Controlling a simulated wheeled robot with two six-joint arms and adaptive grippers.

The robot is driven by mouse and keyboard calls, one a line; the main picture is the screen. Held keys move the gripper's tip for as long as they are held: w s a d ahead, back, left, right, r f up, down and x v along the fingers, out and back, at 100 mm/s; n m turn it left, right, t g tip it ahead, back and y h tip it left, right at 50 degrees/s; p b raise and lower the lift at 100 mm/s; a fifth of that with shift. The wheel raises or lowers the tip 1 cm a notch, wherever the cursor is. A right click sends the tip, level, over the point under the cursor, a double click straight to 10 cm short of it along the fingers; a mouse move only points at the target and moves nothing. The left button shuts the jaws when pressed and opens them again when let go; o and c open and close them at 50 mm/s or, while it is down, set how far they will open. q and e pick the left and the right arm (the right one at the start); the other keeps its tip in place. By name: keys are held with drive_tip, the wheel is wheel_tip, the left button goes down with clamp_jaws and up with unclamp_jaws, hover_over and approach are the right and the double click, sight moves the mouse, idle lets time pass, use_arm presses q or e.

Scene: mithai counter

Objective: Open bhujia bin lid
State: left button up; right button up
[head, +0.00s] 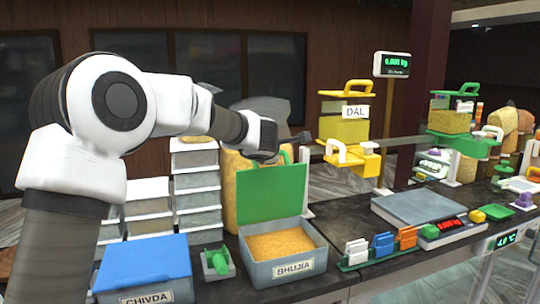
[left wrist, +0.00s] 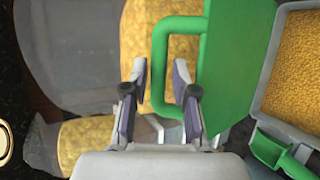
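The grey bhujia bin (head: 290,271) stands on the counter with a white BHUJIA label on its front and golden bhujia inside. Its green lid (head: 272,197) is raised, standing steeply at the bin's back edge. In the left wrist view the lid (left wrist: 233,65) and its green loop handle (left wrist: 158,65) show beside the filled bin (left wrist: 262,100). My left gripper (left wrist: 161,70) is open, with one bar of the handle lying between its fingers in that view; I cannot tell if they touch. In the head view this gripper (head: 298,138) is above the lid. My right gripper is not in view.
A blue-lidded CHIVDA bin (head: 145,264) and a green scoop in a grey holder (head: 218,264) stand left of the bin. Stacked boxes (head: 197,190) are behind. Coloured clips (head: 382,243) and a scale (head: 414,208) are right. A yellow DAL dispenser (head: 345,130) stands behind.

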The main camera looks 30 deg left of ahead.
use_arm(q)
drive_tip(key=v, duration=1)
drive_tip(key=shift+s+r, duration=0.1)
